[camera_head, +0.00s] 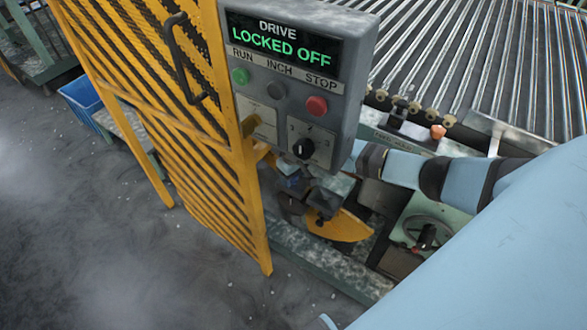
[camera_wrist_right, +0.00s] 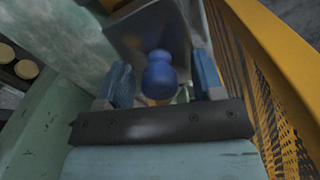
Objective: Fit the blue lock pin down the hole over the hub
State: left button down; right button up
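The blue lock pin shows as a round blue knob (camera_wrist_right: 159,76) between the two blue fingers of my right gripper (camera_wrist_right: 164,80) in the right wrist view. Gaps show on both sides of the knob, so the fingers look open around it without touching. The pin's lower part is hidden. A grey plate (camera_wrist_right: 150,28) lies just beyond the knob. In the head view my right gripper (camera_head: 292,181) is small, below the control box and partly hidden. The hub and the hole cannot be told clearly. My left gripper is not in view.
The grey control box (camera_head: 300,70) reads "LOCKED OFF" and hangs over the work spot. A yellow mesh guard (camera_head: 190,150) stands close on its left. A yellow curved part (camera_head: 345,229) and a handwheel (camera_head: 424,231) sit below. Rollers (camera_head: 470,60) fill the back right.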

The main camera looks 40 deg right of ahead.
pick_arm(q)
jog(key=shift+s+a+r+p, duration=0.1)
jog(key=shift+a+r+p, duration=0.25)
jog(key=shift+p, duration=0.45)
pick_arm(e)
notch_tip(320, 180, up, 14)
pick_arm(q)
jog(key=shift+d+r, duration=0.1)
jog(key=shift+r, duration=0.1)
